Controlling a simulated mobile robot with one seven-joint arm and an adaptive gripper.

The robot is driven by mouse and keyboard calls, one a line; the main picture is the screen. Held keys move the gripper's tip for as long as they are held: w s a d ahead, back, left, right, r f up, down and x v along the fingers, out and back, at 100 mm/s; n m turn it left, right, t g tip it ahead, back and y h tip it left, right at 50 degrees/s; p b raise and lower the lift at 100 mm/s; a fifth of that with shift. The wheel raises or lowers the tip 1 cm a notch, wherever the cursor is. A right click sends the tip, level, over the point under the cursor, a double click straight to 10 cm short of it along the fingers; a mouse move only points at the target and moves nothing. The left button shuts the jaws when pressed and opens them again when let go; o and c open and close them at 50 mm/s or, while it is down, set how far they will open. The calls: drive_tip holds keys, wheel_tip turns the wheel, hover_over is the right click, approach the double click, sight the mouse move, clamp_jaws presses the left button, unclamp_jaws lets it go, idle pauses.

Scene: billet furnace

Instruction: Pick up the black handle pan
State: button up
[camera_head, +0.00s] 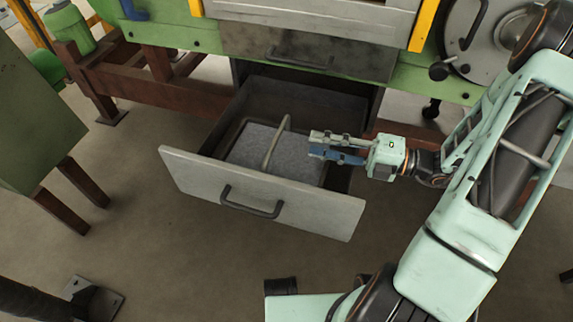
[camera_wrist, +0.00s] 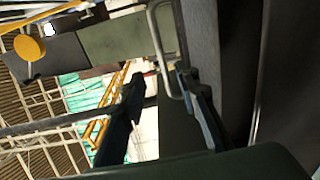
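A dark-rimmed rectangular pan (camera_head: 223,146) sits inside the open drawer in the head view. Its inside looks grey and speckled. A thin raised handle (camera_head: 274,146) spans over it; it looks greyish rather than clearly black. My gripper (camera_head: 314,145) is over the right part of the drawer, just right of the handle and pointing left at it. In the wrist view my gripper (camera_wrist: 160,82) has its two dark fingers apart with nothing held between them. A pale looped bar (camera_wrist: 158,45) shows beyond the fingertips, near the right finger; I cannot tell if it is the pan's handle.
The open drawer's grey front (camera_head: 262,192) carries a dark pull handle (camera_head: 252,203). A closed drawer (camera_head: 320,52) of the green furnace hangs above and behind it. A green table (camera_head: 35,120) stands at the left.

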sight(276, 136)
drive_tip(key=b+x, duration=0.1)
drive_tip(key=x, duration=0.4)
drive_tip(key=shift+w+a, duration=0.15)
drive_tip(key=shift+a, duration=0.2)
drive_tip(key=b+x, duration=0.2)
drive_tip(key=x, duration=0.3)
drive_tip(key=shift+f+b, duration=0.1)
drive_tip(key=shift+b, duration=0.25)
clamp_jaws()
